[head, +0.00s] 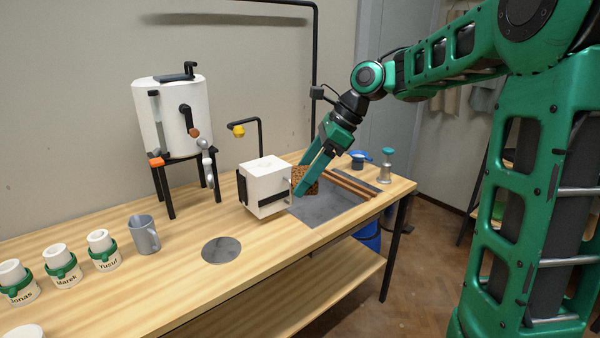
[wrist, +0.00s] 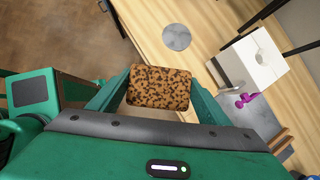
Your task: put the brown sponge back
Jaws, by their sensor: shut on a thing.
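The brown sponge (head: 306,181) is a speckled block held between the fingers of my gripper (head: 308,174). In the wrist view the sponge (wrist: 160,87) fills the gap between the two green fingertips, and the gripper (wrist: 155,98) is shut on it. In the head view it is beside the right side of a white box (head: 268,190), over or near a dark grey mat (head: 325,206). I cannot tell whether it touches the mat. In the wrist view the sponge appears over the table's edge and floor.
Wooden rods (head: 350,183) lie along the mat's back. A blue cup (head: 358,160) and a shaker-like jar (head: 386,166) stand at the right end. A grey disc (head: 221,250), grey mug (head: 144,234) and named cups (head: 103,250) stand left. A white tank (head: 172,118) is behind.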

